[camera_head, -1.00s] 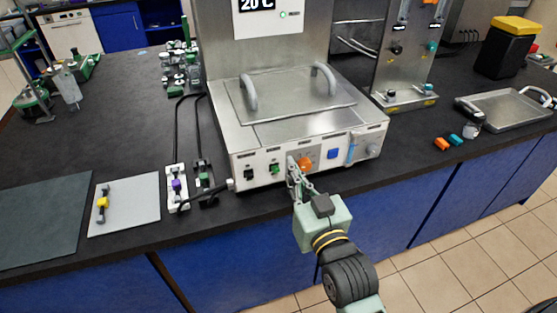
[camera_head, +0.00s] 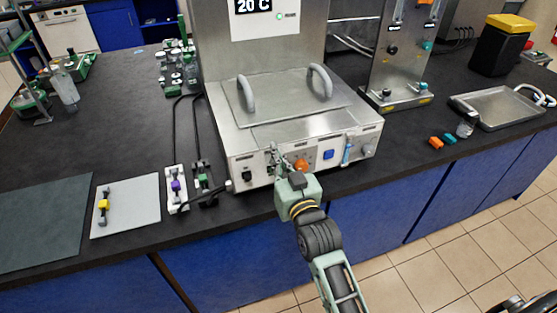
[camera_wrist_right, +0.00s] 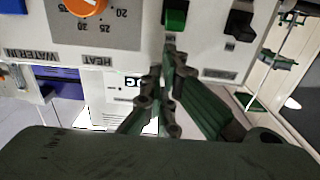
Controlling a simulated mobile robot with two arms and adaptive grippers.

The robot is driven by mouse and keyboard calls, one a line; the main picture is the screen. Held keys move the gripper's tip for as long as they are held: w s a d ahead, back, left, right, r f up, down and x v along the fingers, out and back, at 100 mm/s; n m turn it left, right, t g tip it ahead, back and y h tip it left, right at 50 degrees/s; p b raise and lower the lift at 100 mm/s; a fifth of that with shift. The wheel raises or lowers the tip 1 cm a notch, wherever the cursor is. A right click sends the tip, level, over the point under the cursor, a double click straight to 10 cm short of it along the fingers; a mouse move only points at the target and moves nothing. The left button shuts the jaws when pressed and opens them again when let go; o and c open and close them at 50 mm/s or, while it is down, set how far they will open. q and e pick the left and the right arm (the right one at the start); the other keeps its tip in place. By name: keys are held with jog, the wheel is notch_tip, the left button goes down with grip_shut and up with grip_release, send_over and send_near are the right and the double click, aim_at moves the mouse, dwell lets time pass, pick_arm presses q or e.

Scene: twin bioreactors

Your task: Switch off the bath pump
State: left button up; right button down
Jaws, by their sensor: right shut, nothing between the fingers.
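The bath (camera_head: 300,130) is a steel unit with a lidded top and a white front panel. On the panel are a black rocker switch (camera_head: 246,174), a green switch, an orange knob (camera_head: 301,166) and a blue square (camera_head: 328,154). My right gripper (camera_head: 275,152) is shut and empty at the panel, left of the knob, hiding most of the green switch in the head view. In the wrist view the green switch (camera_wrist_right: 175,16) is just beyond the fingertips (camera_wrist_right: 168,55); I cannot tell if they touch. The black switch (camera_wrist_right: 240,22) is beside it. I cannot read which label names the pump.
Left of the bath, cabled clamp pieces (camera_head: 177,186) lie near the bench edge, beside a pale mat (camera_head: 125,215). A metal tray (camera_head: 500,106) and small orange and teal pieces (camera_head: 436,142) lie right.

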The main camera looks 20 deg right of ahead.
jog(key=shift+s+f, duration=0.35)
jog(key=shift+f, duration=0.3)
jog(key=f+t+b, duration=0.1)
jog(key=b, duration=0.3)
jog(key=s+t+b, duration=0.1)
jog(key=t+b, duration=0.1)
jog(key=b, duration=0.1)
jog(key=s+f+t+b, duration=0.1)
jog(key=b, duration=0.3)
jog(key=shift+f+t+b, duration=0.3)
jog(key=shift+b, duration=0.05)
dwell(1.0)
jog(key=shift+d+r, duration=0.1)
